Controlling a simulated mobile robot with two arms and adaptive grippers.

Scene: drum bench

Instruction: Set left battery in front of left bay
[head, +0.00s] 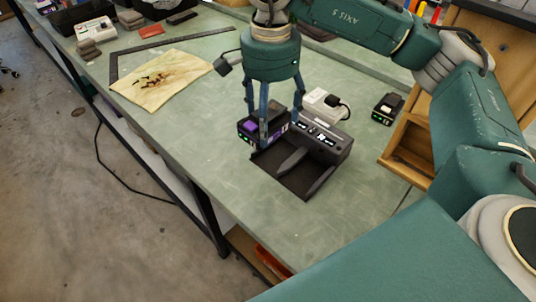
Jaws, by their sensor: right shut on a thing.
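The black-and-purple battery (249,127) with small green lights is at the left side of the dark charging station (333,143). My right gripper (272,130) comes down from above and is shut on this battery, its fingers partly hiding it. I cannot tell whether the battery touches the bench. The station has lit displays on top and a dark base with raised dividers (318,182) towards the front. A second dark battery (387,109) with green lights stands to the right. My left gripper is not in view.
A pale device with a black plug (322,104) stands behind the station. A wooden cabinet (408,145) is at the right. A stained cloth (160,83) and a metal square (113,66) lie at the left. The green bench (205,140) is clear left of the station.

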